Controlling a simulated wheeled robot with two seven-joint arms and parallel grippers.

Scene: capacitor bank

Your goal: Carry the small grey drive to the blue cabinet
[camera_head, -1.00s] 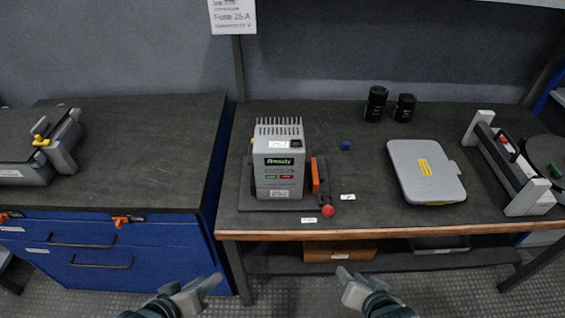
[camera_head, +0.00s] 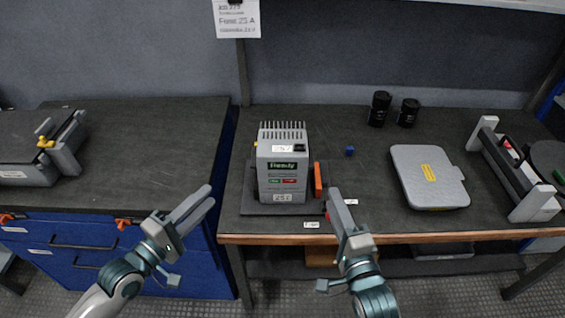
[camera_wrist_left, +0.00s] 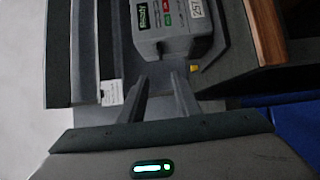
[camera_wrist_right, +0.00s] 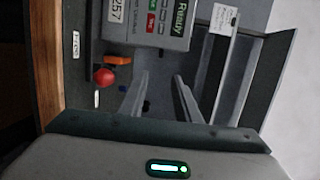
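The small grey drive (camera_head: 282,170), with top fins, a green "Ready" display and a 257 label, stands upright on a dark base on the right bench. It also shows in the left wrist view (camera_wrist_left: 178,28) and the right wrist view (camera_wrist_right: 145,22). The blue cabinet (camera_head: 90,262), with drawers and a dark top (camera_head: 140,150), stands to the left. My left gripper (camera_head: 208,194) is open and empty, left of the drive, before the gap between cabinet and bench. My right gripper (camera_head: 334,194) is open and empty, right of and nearer than the drive. Neither touches it.
An orange lever (camera_head: 318,180) is at the drive's right side. A red knob (camera_wrist_right: 105,77) is at the bench front. A grey case (camera_head: 428,178), black cylinders (camera_head: 380,108) and a small blue block (camera_head: 350,151) are on the bench. A grey device (camera_head: 40,160) occupies the cabinet's left; its right top is clear.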

